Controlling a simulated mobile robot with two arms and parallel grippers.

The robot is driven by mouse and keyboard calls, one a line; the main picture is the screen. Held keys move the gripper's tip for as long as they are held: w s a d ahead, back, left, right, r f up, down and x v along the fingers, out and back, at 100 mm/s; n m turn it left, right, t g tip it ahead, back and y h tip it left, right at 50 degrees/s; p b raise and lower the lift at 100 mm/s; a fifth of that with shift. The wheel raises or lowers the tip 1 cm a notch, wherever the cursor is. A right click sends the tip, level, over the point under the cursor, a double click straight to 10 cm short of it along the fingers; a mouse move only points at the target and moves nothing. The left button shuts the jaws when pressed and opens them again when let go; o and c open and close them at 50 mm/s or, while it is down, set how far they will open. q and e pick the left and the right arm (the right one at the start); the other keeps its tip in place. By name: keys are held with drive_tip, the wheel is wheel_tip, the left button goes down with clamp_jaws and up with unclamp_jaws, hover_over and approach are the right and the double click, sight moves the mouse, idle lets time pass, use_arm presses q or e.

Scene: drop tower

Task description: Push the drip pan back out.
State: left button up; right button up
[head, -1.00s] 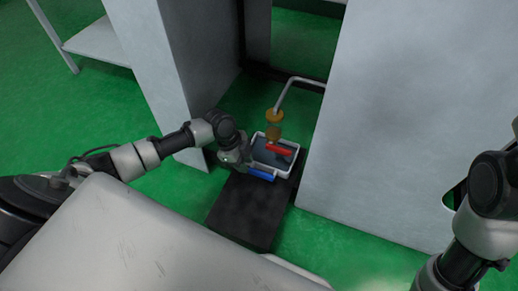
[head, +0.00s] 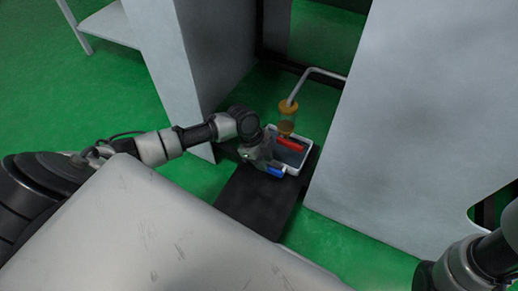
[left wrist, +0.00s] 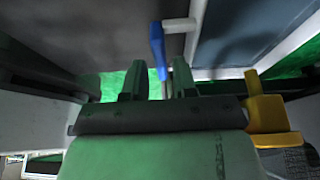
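The drip pan (head: 303,161) is a shallow white-rimmed tray with a dark inside, in the gap between the grey panels. A blue bar handle (head: 275,172) is on its near side; in the left wrist view the handle (left wrist: 157,45) is joined to the pan by a pale post. A red bar (head: 289,144) shows over the pan, below an amber-capped cup (head: 288,108). My left gripper (left wrist: 158,82) is beside the pan's near left corner. Its fingers are apart, with the blue handle's end just beyond the gap. My right gripper is out of view.
A black slab (head: 255,202) extends from the pan toward me. Tall grey panels (head: 195,60) (head: 410,110) flank the opening closely. A bent pale pipe (head: 320,72) runs from the cup to the right panel.

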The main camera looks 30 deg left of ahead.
sight(269, 172)
use_arm(q)
drive_tip(key=b+x, duration=0.3)
drive_tip(key=x, duration=0.2)
drive_tip(key=shift+d+f, duration=0.1)
drive_tip(key=shift+f, duration=0.15)
drive_tip(key=shift+c, duration=0.2)
clamp_jaws()
